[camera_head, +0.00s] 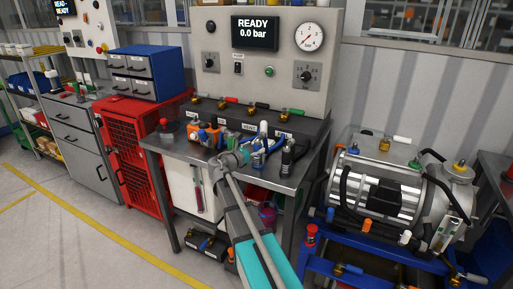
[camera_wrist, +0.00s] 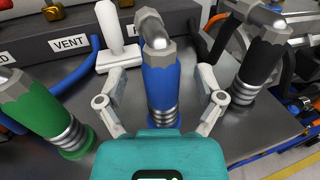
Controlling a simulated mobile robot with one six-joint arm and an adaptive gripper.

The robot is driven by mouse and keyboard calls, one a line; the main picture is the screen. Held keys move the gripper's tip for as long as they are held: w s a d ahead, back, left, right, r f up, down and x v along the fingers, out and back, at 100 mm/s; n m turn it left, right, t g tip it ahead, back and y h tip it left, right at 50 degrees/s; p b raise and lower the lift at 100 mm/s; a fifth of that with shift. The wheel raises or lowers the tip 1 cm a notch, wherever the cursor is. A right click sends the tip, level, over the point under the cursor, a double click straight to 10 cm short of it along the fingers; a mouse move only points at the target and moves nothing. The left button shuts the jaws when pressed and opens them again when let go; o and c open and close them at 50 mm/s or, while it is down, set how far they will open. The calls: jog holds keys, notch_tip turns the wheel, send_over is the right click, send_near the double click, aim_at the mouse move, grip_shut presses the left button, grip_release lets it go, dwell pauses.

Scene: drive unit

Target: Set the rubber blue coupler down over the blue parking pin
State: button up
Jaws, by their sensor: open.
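The blue coupler (camera_wrist: 160,88) stands upright in the middle of the wrist view, with a grey elbow on top and a ribbed metal collar low down. A little blue shows at its foot, on the bench top; the blue parking pin itself is hidden. My gripper (camera_wrist: 161,98) is open, one finger on each side of the coupler, with visible gaps. In the head view my gripper (camera_head: 238,158) is over the front of the steel bench, where it partly hides the small parts.
A green coupler (camera_wrist: 45,112) stands to the left and a black coupler (camera_wrist: 258,58) close on the right. A white-handled lever (camera_wrist: 116,40) is just behind on the left, by the VENT label (camera_wrist: 68,43). A blue hose (camera_wrist: 78,72) runs behind.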

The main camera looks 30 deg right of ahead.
jog(key=v, duration=1)
jog(key=shift+s+a, duration=0.2)
jog(key=shift+a, duration=0.1)
jog(key=s+a+f+m+g+y, duration=0.3)
jog(key=s+f+m+y, duration=0.3)
jog(key=s+f+m, duration=0.25)
jog(key=s+a+f+m+g+y, duration=0.3)
jog(key=s+a+f+m+y, duration=0.1)
jog(key=s+f+m+y, duration=0.45)
jog(key=s+a+m+g+y, duration=0.1)
jog(key=s+a+m+y, duration=0.1)
jog(key=s+a+m, duration=0.3)
notch_tip(320, 180, up, 11)
jog(key=p, duration=1.2)
jog(key=shift+w+a+m+p, duration=0.3)
jog(key=shift+w+a, duration=0.05)
jog(key=shift+w, duration=0.05)
dwell(0.8)
